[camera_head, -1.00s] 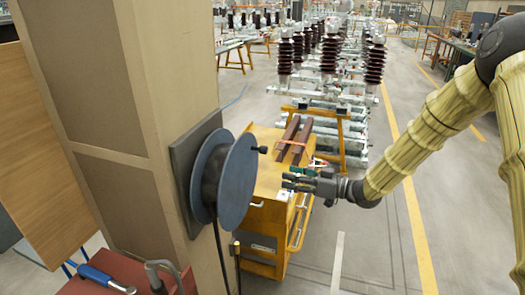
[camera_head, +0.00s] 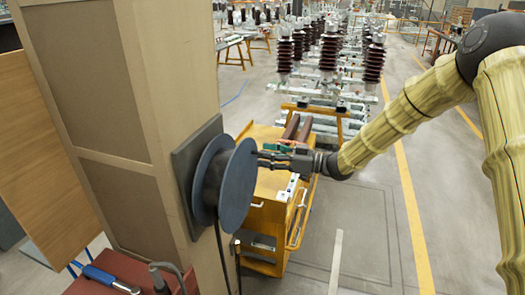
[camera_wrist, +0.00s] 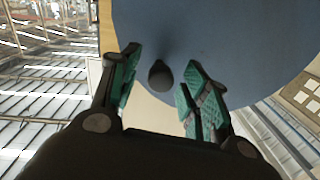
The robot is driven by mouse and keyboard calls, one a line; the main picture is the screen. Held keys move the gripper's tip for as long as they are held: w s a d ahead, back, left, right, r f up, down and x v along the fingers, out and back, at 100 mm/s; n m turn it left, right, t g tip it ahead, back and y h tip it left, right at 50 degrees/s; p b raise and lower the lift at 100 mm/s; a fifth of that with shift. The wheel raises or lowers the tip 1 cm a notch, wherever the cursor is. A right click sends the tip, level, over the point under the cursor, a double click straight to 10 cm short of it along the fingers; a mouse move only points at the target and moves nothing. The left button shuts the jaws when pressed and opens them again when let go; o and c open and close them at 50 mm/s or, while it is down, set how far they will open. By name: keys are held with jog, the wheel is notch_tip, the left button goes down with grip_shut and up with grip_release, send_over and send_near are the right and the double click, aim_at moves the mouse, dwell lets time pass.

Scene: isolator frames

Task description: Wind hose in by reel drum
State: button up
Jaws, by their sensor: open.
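The reel drum (camera_head: 238,185) is a blue-grey disc-sided reel on a dark backing plate, fixed to the side of a beige column. A dark hose (camera_head: 221,250) hangs down from it. A dark crank knob (camera_wrist: 160,75) stands out from the drum face, which fills the upper wrist view (camera_wrist: 225,40). My gripper (camera_head: 262,158) is open at the drum's right rim. In the wrist view its green-padded fingers are on either side of the knob, with gaps visible. In the head view the fingers largely hide the knob.
A yellow cart (camera_head: 264,208) with brown bars (camera_head: 292,127) on it stands behind and below my gripper. The beige column (camera_head: 160,110) is left of the drum. A red surface with tools (camera_head: 115,275) lies at lower left. The floor to the right is clear.

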jog(key=shift+x, duration=0.95)
grip_shut()
